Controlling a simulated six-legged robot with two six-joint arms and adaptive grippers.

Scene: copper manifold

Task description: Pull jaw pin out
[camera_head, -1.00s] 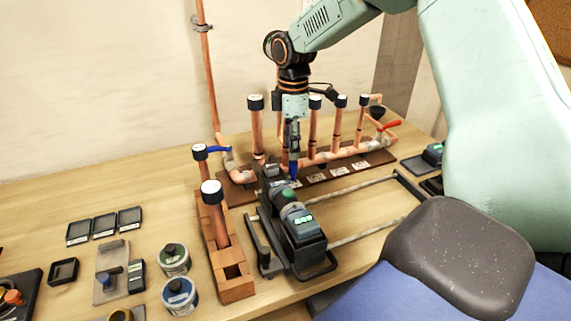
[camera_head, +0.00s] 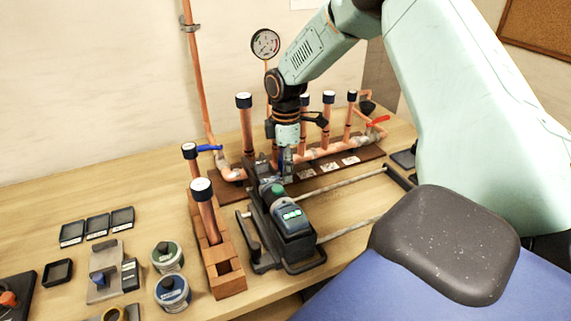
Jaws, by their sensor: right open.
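The dark press tool (camera_head: 290,217) lies on the bench, with a green button and a lit green display on its body. Its jaw end points back toward the copper manifold (camera_head: 317,155). My right gripper (camera_head: 286,165) points down from above, close beside the tool's jaw end (camera_head: 262,168). It is open. The jaw pin is too small and too hidden by the gripper to make out. I cannot tell whether the fingers touch the tool. My left gripper is not in view.
Two grey rails (camera_head: 350,216) run right of the tool. A brick-coloured holder (camera_head: 228,275) with capped copper pipes stands left of it. Two round tins (camera_head: 168,257) and several small black trays (camera_head: 97,226) lie further left. A pressure gauge (camera_head: 265,44) rises behind the arm.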

